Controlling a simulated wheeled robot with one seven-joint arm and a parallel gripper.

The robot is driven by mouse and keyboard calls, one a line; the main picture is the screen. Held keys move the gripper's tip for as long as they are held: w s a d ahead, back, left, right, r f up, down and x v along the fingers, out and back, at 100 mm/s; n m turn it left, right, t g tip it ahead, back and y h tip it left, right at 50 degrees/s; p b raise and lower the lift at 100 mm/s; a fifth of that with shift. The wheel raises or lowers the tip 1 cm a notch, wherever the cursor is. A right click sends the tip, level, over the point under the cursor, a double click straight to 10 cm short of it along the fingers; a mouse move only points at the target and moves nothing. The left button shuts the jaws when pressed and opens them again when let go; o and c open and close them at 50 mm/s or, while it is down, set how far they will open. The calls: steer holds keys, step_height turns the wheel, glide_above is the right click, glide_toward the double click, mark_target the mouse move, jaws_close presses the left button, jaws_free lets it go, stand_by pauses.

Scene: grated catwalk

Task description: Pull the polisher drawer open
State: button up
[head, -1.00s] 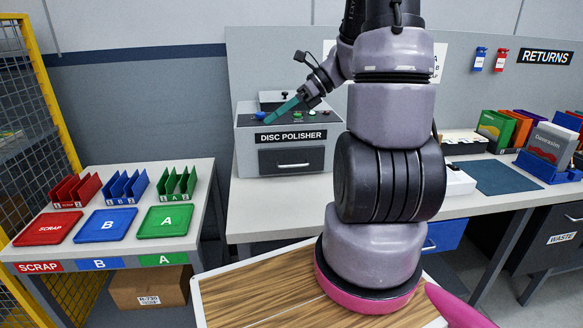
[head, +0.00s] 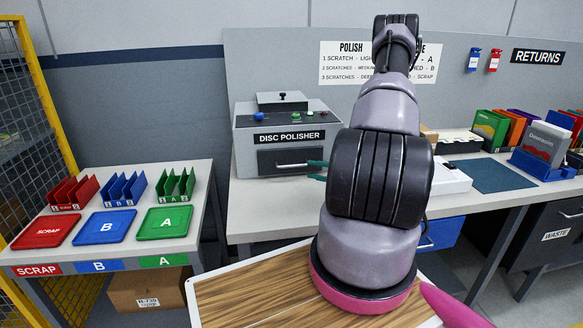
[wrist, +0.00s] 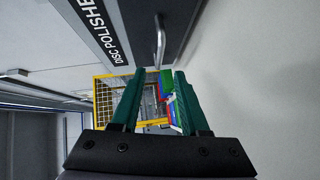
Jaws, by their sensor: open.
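The grey disc polisher (head: 240,150) stands on the bench, with its label above a dark drawer (head: 275,156). The drawer looks shut. Its silver bar handle (head: 292,165) runs across the front; in the wrist view the handle (wrist: 160,40) lies just beyond the fingertips, in line with the gap between them. My gripper (head: 318,170) shows only as green fingertips by the handle's right end, the rest hidden behind my arm. In the wrist view my gripper (wrist: 159,73) is open, with nothing between its two green fingers.
On top of the polisher are a lidded box (head: 283,101) and coloured buttons. A white box (head: 452,179) stands on the bench to the right, beside my arm. Red, blue and green trays (head: 105,225) sit on the left table. The bench in front of the drawer is clear.

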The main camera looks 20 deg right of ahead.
mark_target(294, 166)
steer(key=x, duration=0.9)
steer(key=shift+w+a, duration=0.2)
steer(key=shift+w, duration=0.05)
jaws_close()
stand_by(1.0)
